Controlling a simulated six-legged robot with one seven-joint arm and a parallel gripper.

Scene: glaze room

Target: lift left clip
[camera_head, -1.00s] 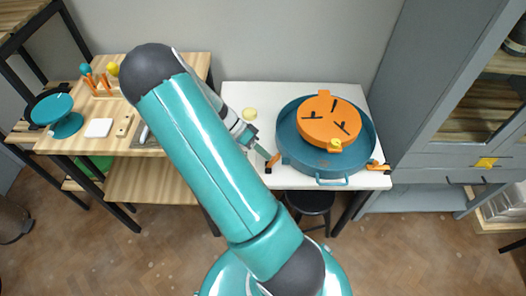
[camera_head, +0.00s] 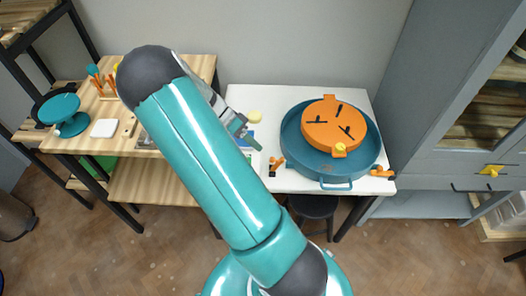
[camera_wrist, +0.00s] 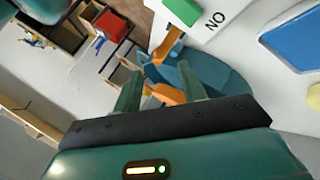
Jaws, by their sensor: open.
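The left clip (camera_head: 277,164) is a small orange piece with dark parts. It lies on the white tabletop just left of the round blue basin (camera_head: 362,165). An orange piece (camera_wrist: 168,46) beside the basin (camera_wrist: 215,70) in the wrist view looks like this clip. My gripper (camera_head: 252,143) is above the table, up and left of the clip. Its green fingers (camera_wrist: 160,88) are apart with nothing gripped. More orange (camera_wrist: 166,94) shows between and beyond the fingers, probably the disc in the basin. A similar orange clip (camera_head: 382,172) lies right of the basin.
An orange disc (camera_head: 322,134) with dark bars sits in the basin. A blue flat item (camera_wrist: 303,36), a green block (camera_wrist: 183,10) and a "NO" label (camera_wrist: 214,20) are near my gripper. A yellow round item (camera_head: 254,117) lies behind. A grey cabinet (camera_head: 430,150) stands right.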

